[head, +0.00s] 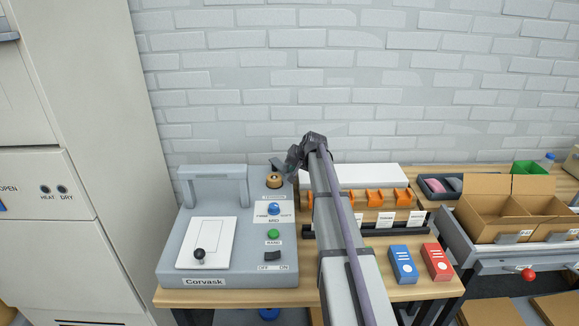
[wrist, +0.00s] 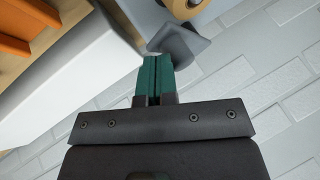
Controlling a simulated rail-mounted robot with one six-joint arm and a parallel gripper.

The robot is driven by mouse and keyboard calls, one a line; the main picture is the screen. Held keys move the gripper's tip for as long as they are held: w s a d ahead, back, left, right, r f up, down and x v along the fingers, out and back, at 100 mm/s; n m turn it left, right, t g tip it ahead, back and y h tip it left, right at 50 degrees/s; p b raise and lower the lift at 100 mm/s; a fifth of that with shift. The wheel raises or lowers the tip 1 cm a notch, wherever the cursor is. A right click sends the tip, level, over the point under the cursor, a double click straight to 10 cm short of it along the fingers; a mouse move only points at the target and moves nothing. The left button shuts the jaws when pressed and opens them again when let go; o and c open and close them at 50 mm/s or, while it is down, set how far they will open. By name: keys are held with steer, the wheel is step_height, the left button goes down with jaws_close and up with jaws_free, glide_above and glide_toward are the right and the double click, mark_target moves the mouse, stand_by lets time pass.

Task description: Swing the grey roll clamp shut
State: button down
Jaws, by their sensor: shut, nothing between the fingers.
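The grey roll clamp (wrist: 182,46) is a flat grey piece just beyond my fingertips in the wrist view. In the head view a small part of the clamp (head: 277,164) shows behind the tan roll (head: 274,181) on the grey Corvask machine (head: 170,268). The roll also shows at the top of the wrist view (wrist: 184,8). My gripper (head: 292,160) is at the machine's back right corner, beside the roll. Its green fingers (wrist: 157,62) are shut and empty, with their tips at the clamp's near edge. I cannot tell whether they touch it.
A white box-like top (head: 366,175) and a rack of orange pieces (head: 374,196) stand right of the machine. Blue (head: 403,264) and red (head: 437,262) boxes stand at the front. The brick wall (head: 400,110) is close behind. My arm hides part of the bench.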

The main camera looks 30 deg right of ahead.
steer(key=a, duration=0.3)
steer(key=shift+s+a, duration=0.1)
steer(key=shift+a, duration=0.05)
steer(key=shift+w+a, duration=0.2)
steer(key=shift+a, duration=1.25)
steer(key=shift+w, duration=0.1)
steer(key=shift+w+d+r, duration=0.2)
steer(key=shift+w+d, duration=0.1)
steer(key=shift+d, duration=0.2)
steer(key=shift+s, duration=0.1)
